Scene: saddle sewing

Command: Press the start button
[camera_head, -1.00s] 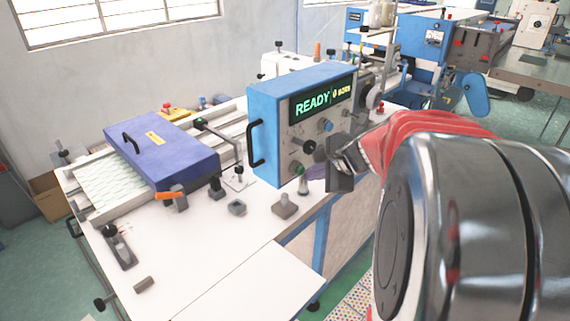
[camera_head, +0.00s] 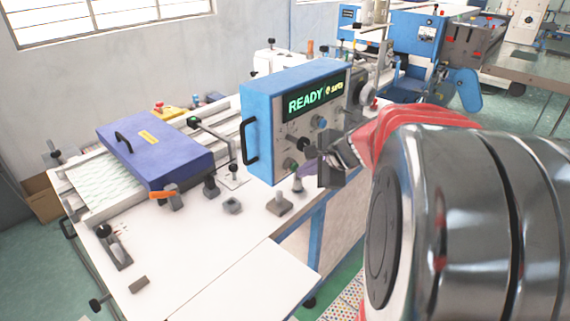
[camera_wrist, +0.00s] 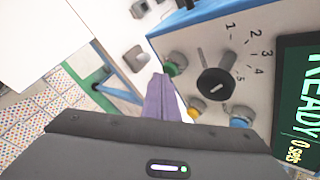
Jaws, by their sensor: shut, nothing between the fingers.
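The blue control box (camera_head: 262,120) stands on the white machine table, with a lit display (camera_head: 315,97) reading "READY 0 sets". In the wrist view its panel carries a green button (camera_wrist: 176,62), a black dial (camera_wrist: 214,86) with numbers, a yellow button (camera_wrist: 196,108) and a blue button (camera_wrist: 241,118). My gripper (camera_wrist: 159,82) is shut and empty. Its purple fingertips show just beside the green button in the wrist view; whether they touch it I cannot tell. In the head view my gripper (camera_head: 304,168) is in front of the panel's lower part.
A purple-blue cover (camera_head: 158,148) with a black handle lies left of the box. Small clamps and a grey block (camera_head: 280,203) stand on the table in front of the box. The table's front left (camera_head: 190,250) is mostly clear. Another blue machine (camera_head: 400,38) stands behind.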

